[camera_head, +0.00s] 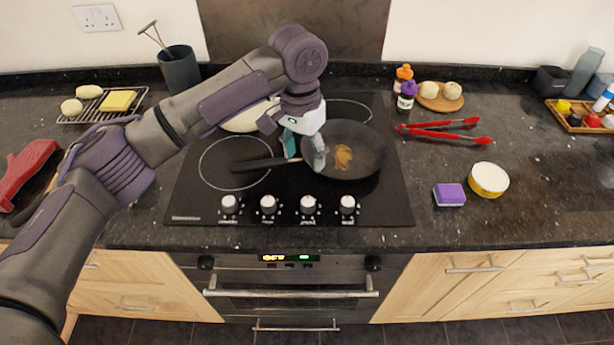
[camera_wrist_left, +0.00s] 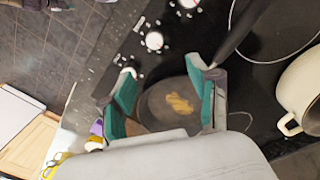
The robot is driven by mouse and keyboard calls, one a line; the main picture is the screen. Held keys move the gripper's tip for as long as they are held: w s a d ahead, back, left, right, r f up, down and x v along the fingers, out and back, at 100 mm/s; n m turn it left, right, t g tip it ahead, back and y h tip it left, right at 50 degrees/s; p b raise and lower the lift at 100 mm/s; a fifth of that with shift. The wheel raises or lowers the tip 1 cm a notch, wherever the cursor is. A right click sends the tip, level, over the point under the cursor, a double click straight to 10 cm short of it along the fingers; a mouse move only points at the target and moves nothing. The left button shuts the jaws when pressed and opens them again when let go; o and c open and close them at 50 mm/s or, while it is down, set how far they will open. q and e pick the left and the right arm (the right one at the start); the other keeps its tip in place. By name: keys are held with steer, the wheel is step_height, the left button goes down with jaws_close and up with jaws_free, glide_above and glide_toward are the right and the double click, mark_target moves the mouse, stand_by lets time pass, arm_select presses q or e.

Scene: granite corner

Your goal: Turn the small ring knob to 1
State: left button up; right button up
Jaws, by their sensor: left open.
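Several silver knobs stand in a row along the front of the black hob (camera_head: 185,205): a far left one (camera_head: 230,204), a second (camera_head: 268,204), a third (camera_head: 307,205) and a far right one (camera_head: 347,205). Their labels are too small to read, so I cannot tell which is the small ring knob. Knobs also show in the left wrist view, one clearly (camera_wrist_left: 153,41). My left gripper (camera_head: 304,152) is open and empty, above the hob by the frying pan, behind the knob row. Its teal fingers (camera_wrist_left: 161,82) are apart in the wrist view. My right gripper is not in view.
A black frying pan (camera_head: 362,150) with brown food sits on the hob, its handle (camera_head: 258,163) pointing left. A cream pot (camera_head: 245,122) is partly hidden behind my left arm. A purple sponge (camera_head: 449,195), a yellow-rimmed tub (camera_head: 488,180) and red tongs (camera_head: 440,131) lie right.

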arm_select(q)
steer(key=p, duration=0.2)
glide_above(307, 202)
steer(key=f, duration=0.5)
steer(key=shift+s+a+f, duration=0.15)
steer(key=shift+a, duration=0.05)
steer(key=f, duration=0.3)
steer(key=shift+w+f, duration=0.3)
steer(key=shift+f, duration=0.1)
step_height(307, 202, down, 2)
steer(key=shift+s+d+f+p, duration=0.1)
steer(key=shift+d+f+p, duration=0.05)
steer(key=shift+p, duration=0.15)
steer(key=shift+f, duration=0.7)
steer(key=shift+c, duration=0.7)
steer(key=c, duration=0.8)
steer(key=shift+c, duration=1.1)
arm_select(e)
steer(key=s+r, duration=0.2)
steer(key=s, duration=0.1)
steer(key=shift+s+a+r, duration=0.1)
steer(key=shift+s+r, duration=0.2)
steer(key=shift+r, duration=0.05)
